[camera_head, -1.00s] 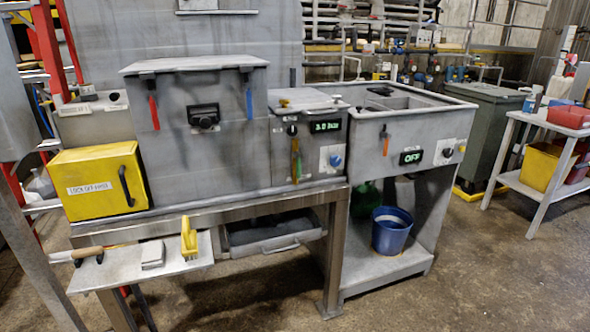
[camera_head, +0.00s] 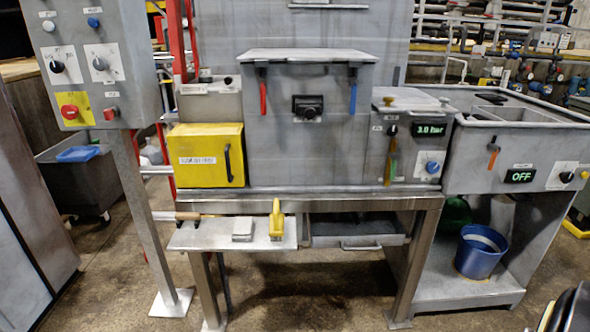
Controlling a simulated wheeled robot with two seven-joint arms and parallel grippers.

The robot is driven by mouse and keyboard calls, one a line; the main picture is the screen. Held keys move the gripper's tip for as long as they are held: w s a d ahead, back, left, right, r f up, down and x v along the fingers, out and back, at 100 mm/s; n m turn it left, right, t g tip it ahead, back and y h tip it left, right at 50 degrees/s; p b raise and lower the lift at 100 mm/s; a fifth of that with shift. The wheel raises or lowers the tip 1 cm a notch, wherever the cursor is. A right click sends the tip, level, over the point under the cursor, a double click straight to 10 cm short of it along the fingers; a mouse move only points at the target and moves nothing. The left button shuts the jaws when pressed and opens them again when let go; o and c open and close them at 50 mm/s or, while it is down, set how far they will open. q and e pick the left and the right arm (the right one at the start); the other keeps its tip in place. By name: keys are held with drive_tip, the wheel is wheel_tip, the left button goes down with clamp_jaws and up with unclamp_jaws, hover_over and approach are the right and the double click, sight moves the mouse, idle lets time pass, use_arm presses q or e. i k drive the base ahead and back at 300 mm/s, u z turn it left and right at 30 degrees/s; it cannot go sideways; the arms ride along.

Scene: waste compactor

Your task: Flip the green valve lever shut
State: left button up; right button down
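The green valve lever (camera_head: 392,166) hangs roughly upright on the front of the small grey box (camera_head: 405,110) with the green "3.0 bar" display (camera_head: 430,130). An orange-brown part shows just above the lever, and a blue knob (camera_head: 432,167) is to its right. The lever is small in the picture, so its exact setting is hard to tell.
Red (camera_head: 263,97) and blue (camera_head: 352,97) handles are on the larger grey box left of the lever. A yellow lock-off box (camera_head: 205,156) and a shelf with a yellow-handled brush (camera_head: 276,220) are further left. A blue bucket (camera_head: 481,252) stands at lower right.

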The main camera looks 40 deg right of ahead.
sight(395, 157)
drive_tip(key=u, duration=1.1)
drive_tip(key=k, duration=0.6)
drive_tip(key=z, duration=1.85)
